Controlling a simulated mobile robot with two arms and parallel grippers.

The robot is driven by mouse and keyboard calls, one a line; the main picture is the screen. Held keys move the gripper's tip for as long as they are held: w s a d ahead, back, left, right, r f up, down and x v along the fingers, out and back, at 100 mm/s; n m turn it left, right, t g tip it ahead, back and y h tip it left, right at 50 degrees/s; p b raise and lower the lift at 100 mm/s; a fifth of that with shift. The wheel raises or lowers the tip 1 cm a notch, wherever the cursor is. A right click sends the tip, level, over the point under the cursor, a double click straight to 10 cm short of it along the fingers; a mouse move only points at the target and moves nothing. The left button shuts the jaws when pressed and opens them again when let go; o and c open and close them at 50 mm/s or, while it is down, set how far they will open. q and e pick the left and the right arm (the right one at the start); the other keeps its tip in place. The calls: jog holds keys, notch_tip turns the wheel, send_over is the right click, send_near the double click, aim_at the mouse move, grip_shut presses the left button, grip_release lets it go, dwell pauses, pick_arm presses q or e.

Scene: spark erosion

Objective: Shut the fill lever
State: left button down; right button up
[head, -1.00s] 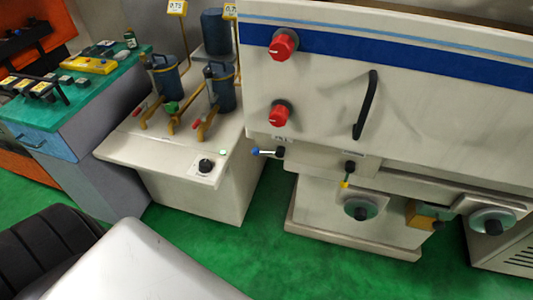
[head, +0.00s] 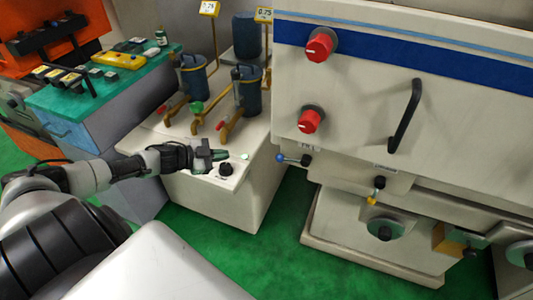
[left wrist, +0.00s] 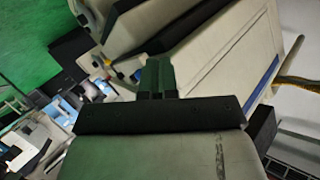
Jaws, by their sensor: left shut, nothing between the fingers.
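Two small levers show on the machine front in the head view, and I cannot tell from the pictures which is the fill lever. One has a blue knob (head: 281,158) and points left from a dark pivot below the red knobs. The other has a yellow tip (head: 371,201) and hangs down from a dark pivot. My left gripper (head: 222,155) is over the low cabinet, left of the blue-knobbed lever and apart from it in the picture. Its fingers are together and empty, as the left wrist view also shows (left wrist: 157,76). My right gripper is out of view.
The machine's white front has red knobs (head: 320,45), a black handle (head: 405,115) and a blue stripe. The low cabinet (head: 225,203) carries dark blue canisters (head: 243,90). A green-topped bench (head: 65,97) stands at left. Green floor (head: 285,235) lies clear between cabinet and machine.

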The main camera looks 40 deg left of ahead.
pick_arm(q)
jog(key=s+d+r+m+g+h, duration=0.1)
jog(key=d+r+m+g+h, duration=0.3)
jog(key=r, duration=0.7)
jog(key=shift+s+d+r+m+g+b, duration=0.3)
jog(key=shift+s+d+r+m+b, duration=0.1)
jog(key=shift+d+m, duration=0.1)
jog(key=p, duration=0.2)
send_over(279, 157)
jog(key=s+a, duration=0.3)
notch_tip(279, 157, down, 3)
jog(key=f, duration=0.2)
jog(key=w+f, duration=0.1)
jog(key=shift+w+d+f, duration=0.1)
jog(key=shift+d+f, duration=0.15)
jog(key=shift+w+f, duration=0.15)
jog(key=shift+f, duration=0.15)
jog(key=shift+f, duration=0.15)
